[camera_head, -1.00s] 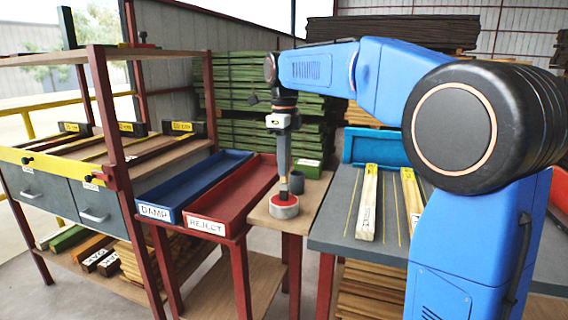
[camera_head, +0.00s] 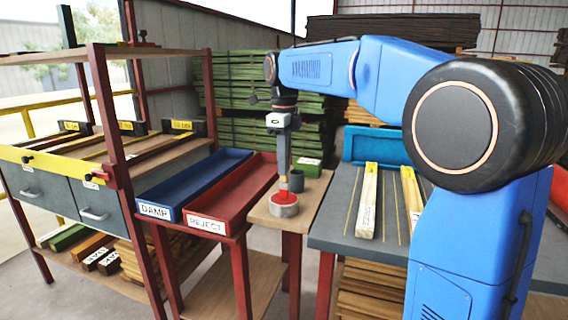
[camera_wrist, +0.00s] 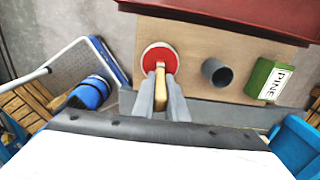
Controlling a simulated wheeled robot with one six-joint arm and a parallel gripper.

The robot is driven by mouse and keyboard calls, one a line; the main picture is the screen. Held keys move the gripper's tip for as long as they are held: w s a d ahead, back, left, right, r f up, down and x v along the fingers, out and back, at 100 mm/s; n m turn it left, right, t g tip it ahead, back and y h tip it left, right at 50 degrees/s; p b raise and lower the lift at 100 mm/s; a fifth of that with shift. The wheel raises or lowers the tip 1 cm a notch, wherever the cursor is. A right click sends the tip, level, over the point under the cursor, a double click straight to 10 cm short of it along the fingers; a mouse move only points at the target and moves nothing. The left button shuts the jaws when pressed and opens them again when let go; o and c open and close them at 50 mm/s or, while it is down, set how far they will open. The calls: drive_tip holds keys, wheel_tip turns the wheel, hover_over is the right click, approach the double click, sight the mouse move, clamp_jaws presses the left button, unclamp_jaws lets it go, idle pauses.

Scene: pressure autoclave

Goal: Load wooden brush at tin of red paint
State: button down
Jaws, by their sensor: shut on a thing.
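The tin of red paint (camera_head: 284,208) is a short grey tin standing on the small wooden table, near its front. In the wrist view its red paint surface (camera_wrist: 152,55) shows from above. My gripper (camera_wrist: 168,82) is shut on the wooden brush (camera_wrist: 161,80), a pale wooden stick between the fingers. The brush's far end lies over the red paint in the wrist view. In the head view my gripper (camera_head: 284,176) points down just above the tin, with the brush low at the paint. Whether the bristles touch the paint I cannot tell.
A grey cup (camera_head: 296,181) and a green PINE box (camera_wrist: 268,80) stand on the small table (camera_wrist: 200,38) beside the tin. The red REJECT tray (camera_head: 232,200) and blue DAMP tray (camera_head: 195,185) lie left. A grey bench (camera_head: 341,215) with wooden pieces is right.

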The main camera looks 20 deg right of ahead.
drive_tip(key=shift+r, duration=3.45)
drive_tip(key=shift+f, duration=3.4)
drive_tip(key=shift+r, duration=3.45)
